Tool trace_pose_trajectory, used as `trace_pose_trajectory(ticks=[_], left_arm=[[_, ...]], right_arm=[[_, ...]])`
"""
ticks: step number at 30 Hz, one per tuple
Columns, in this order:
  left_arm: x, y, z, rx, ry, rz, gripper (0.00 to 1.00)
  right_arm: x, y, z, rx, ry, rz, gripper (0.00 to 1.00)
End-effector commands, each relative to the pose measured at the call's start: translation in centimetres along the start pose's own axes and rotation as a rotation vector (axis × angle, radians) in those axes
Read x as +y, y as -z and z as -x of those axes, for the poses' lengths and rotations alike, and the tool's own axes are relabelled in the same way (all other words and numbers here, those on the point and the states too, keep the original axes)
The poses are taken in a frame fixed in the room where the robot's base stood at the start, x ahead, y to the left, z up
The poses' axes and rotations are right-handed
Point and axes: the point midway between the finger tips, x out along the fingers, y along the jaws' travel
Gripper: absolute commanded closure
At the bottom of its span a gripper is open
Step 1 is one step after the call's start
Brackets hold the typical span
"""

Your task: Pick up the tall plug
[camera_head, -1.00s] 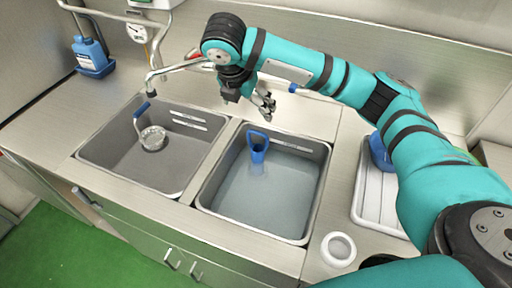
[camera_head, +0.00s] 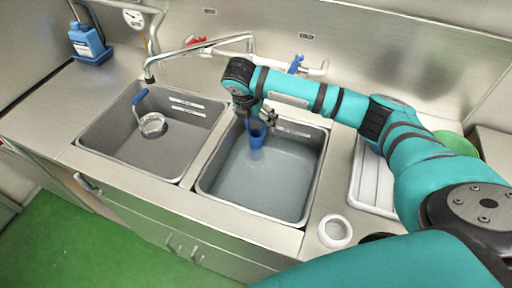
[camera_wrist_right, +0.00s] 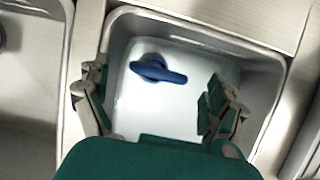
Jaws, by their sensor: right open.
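The tall blue plug (camera_head: 256,141) stands upright in the right-hand basin (camera_head: 213,187), which holds water. My right gripper (camera_head: 257,114) is over the back of this basin, at the top of the plug, and partly covers it. In the right wrist view the blue plug (camera_wrist_right: 160,72) shows from above with its handle lying across the picture. The open fingers of my right gripper (camera_wrist_right: 155,102) are spread to either side, with the plug beyond them and no finger seen closed on it. My left gripper is not in view.
The left basin (camera_head: 97,143) holds a strainer (camera_head: 152,124) with a blue handle. A faucet (camera_head: 205,42) stretches behind the basins. A white ribbed tray (camera_head: 373,183) and a white ring-shaped piece (camera_head: 335,231) lie to the right. A blue bottle (camera_head: 86,40) stands at the back left.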

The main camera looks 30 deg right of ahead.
Motion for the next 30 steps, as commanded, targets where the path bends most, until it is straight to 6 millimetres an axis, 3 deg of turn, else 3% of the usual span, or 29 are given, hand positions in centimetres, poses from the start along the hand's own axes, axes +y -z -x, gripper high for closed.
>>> trace_pose_trajectory(ticks=[6,13,30], left_arm=[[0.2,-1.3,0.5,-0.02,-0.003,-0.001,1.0],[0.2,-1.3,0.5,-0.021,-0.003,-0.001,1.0],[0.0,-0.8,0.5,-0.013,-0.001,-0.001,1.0]], right_arm=[[0.0,0.0,-2.3,0.0,0.0,-0.001,0.06],[0.0,0.0,-2.4,-0.001,-0.001,0.0,0.06],[0.0,0.0,-2.4,-0.001,-0.001,0.0,0.8]])
